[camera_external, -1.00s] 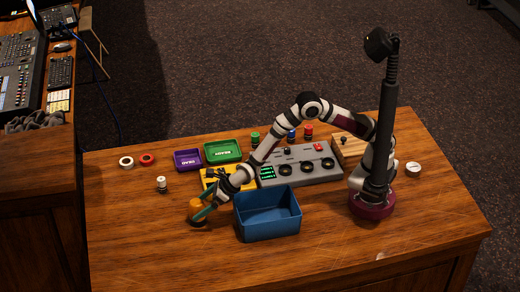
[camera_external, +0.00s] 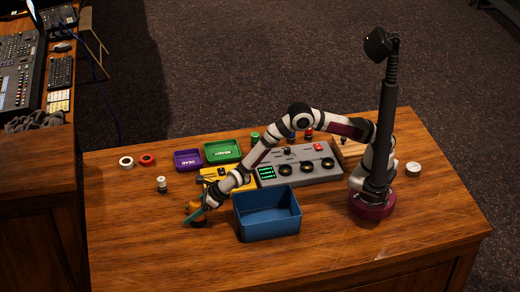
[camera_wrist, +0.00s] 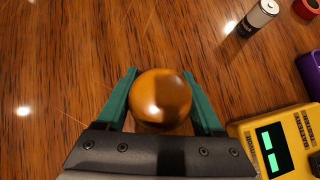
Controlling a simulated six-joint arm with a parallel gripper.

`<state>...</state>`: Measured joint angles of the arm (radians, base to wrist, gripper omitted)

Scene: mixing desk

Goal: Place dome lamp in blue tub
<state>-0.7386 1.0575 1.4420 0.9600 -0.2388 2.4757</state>
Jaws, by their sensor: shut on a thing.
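The dome lamp (camera_external: 193,206) is on the wooden desk left of the blue tub, with an orange dome and a dark base. In the wrist view its glossy orange dome (camera_wrist: 160,98) sits between the two green fingers. My gripper (camera_external: 196,213) is shut on the lamp; it also shows in the wrist view (camera_wrist: 160,90). The lamp's underside is hidden in the wrist view, and I cannot tell whether it still touches the desk. The blue tub (camera_external: 268,222) is open and looks empty, just right of my gripper.
A yellow battery tester (camera_wrist: 280,142) and a grey panel (camera_external: 300,168) lie behind the tub. Purple (camera_external: 187,160) and green (camera_external: 223,152) trays stand farther back. A white battery (camera_external: 162,185) stands behind the lamp. The desk's front left is clear.

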